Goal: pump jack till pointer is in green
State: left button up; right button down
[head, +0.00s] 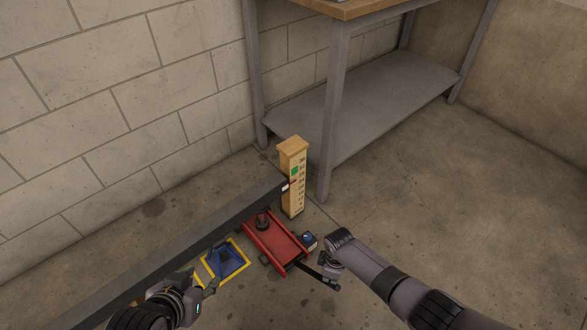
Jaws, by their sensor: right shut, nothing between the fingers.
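The red floor jack (280,244) sits on the concrete floor, with a dark round saddle (263,223) near its far end. Its dark handle (318,275) sticks out low at the near right. The wooden post (291,200) stands upright behind the jack, with a scale and a green patch (295,170). A small pointer (287,186) at the beam's end sits just below the green patch. My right gripper (327,269) is shut and empty, close over the handle; contact is unclear. My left gripper (207,284) is beside the blue pad; its fingers are hard to make out.
A long dark beam (180,245) runs from the lower left to the post. A blue pad with a yellow border (238,265) lies left of the jack. A small blue item (309,240) is right of it. A workbench (335,110) stands behind; floor at right is clear.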

notch_tip(320, 180, up, 3)
jog(key=p, duration=0.2)
jog(key=shift+p, duration=0.35)
pick_arm(q)
jog(key=s+a+f+g+y, duration=0.1)
jog(key=s+a+g, duration=0.1)
jog(key=s+g, duration=0.2)
jog(key=s, duration=0.3)
jog(key=shift+s+a, duration=0.2)
jog(key=shift+s, duration=0.15)
